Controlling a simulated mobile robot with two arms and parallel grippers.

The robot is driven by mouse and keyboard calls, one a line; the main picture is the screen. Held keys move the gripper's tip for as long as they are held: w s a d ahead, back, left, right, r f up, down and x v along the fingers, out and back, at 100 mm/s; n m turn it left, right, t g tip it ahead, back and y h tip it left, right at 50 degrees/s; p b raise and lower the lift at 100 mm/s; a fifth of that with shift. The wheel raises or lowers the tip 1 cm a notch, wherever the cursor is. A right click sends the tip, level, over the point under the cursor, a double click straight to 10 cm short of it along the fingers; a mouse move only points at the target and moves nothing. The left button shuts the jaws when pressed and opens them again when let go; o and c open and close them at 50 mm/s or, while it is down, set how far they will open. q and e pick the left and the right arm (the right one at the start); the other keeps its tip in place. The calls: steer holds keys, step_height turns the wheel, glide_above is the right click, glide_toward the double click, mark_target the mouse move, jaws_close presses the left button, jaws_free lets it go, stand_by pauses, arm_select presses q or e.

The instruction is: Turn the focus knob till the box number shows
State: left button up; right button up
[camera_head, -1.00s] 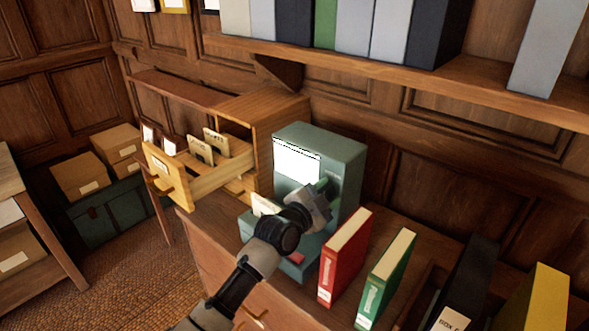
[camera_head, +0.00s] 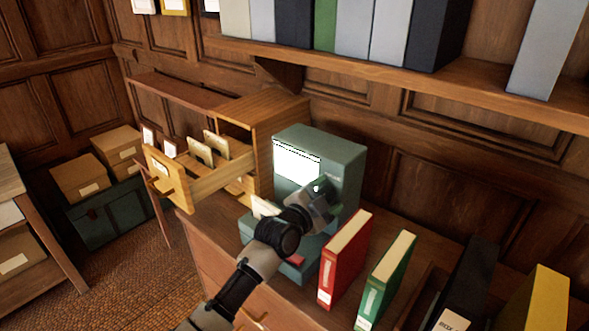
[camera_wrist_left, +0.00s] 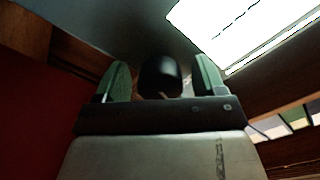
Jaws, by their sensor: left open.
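The teal reader (camera_head: 342,165) stands on the wooden cabinet top, with its bright white screen (camera_head: 296,165) facing left. The screen carries faint dark marks along its upper edge that I cannot read. In the left wrist view the screen (camera_wrist_left: 240,28) is at the upper right. The black focus knob (camera_wrist_left: 161,75) sits between the two green fingers of my left gripper (camera_wrist_left: 161,82), which is open around it with a gap on each side. In the head view my left gripper (camera_head: 322,190) is at the reader's front and hides the knob. My right gripper is not in view.
A red binder (camera_head: 345,258) and a green binder (camera_head: 386,280) stand close to the right of the reader and my arm. An open card drawer (camera_head: 213,181) juts out on the left. A shelf of binders (camera_head: 370,62) runs above.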

arm_select(q)
steer(key=shift+s+a+p, duration=0.3)
steer(key=shift+s+p, duration=0.05)
steer(key=shift+p, duration=0.1)
steer(key=p+v, duration=0.4)
steer(key=v, duration=0.4)
